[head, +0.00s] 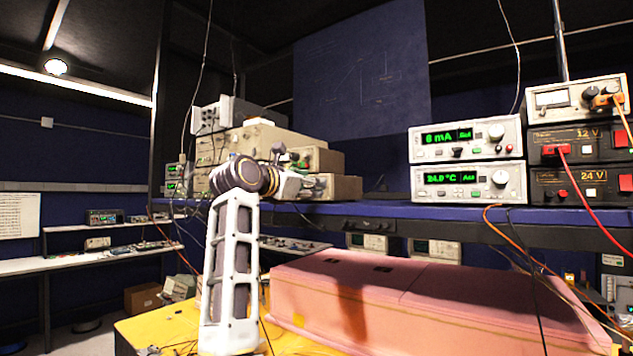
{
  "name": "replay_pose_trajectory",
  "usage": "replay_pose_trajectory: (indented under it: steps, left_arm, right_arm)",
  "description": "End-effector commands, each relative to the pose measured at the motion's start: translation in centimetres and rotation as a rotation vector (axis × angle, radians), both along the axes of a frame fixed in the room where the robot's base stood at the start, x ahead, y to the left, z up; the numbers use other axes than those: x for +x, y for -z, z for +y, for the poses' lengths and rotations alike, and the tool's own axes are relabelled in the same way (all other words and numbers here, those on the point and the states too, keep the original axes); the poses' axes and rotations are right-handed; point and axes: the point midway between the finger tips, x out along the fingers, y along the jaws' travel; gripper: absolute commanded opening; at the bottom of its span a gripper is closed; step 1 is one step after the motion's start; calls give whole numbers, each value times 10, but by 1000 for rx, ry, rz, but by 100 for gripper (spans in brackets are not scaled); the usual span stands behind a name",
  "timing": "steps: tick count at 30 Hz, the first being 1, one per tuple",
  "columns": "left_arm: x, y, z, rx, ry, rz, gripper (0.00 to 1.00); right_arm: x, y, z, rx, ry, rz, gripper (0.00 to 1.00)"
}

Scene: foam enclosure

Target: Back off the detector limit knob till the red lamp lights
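No knob in the head view carries a label I can read as detector limit. An analog meter unit (550,99) at the upper right has dark knobs (590,92). The 8 mA unit (466,137) and the 24.0 °C unit (468,180) below it each have a round light knob at the right. I cannot tell which lamp is the red lamp, or whether it is lit. My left arm (232,265) rises from the bottom, left of centre, its far end in front of the stacked instruments. Its gripper cannot be made out clearly. My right gripper is not in view.
A pink foam enclosure (400,290) lies on the yellow table (160,325) below the blue shelf (390,208). Beige instruments (245,140) stand on the shelf behind my arm. Power supplies marked 12 V (580,143) and 24 V (580,186) have cables hanging over the shelf edge.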

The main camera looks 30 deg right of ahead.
Motion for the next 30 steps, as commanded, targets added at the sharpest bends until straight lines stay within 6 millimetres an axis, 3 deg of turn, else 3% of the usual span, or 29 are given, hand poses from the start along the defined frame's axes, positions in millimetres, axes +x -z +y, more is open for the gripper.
replay_pose_trajectory:
  steps: [9,23,30]
  left_arm:
    - [0,-11,0,0,0,0,31]
    - [0,-12,-1,-1,0,0,31]
    - [0,-12,-1,-1,0,0,31]
  right_arm:
    - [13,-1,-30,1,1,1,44]
    - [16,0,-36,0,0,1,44]
    - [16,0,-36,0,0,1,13]
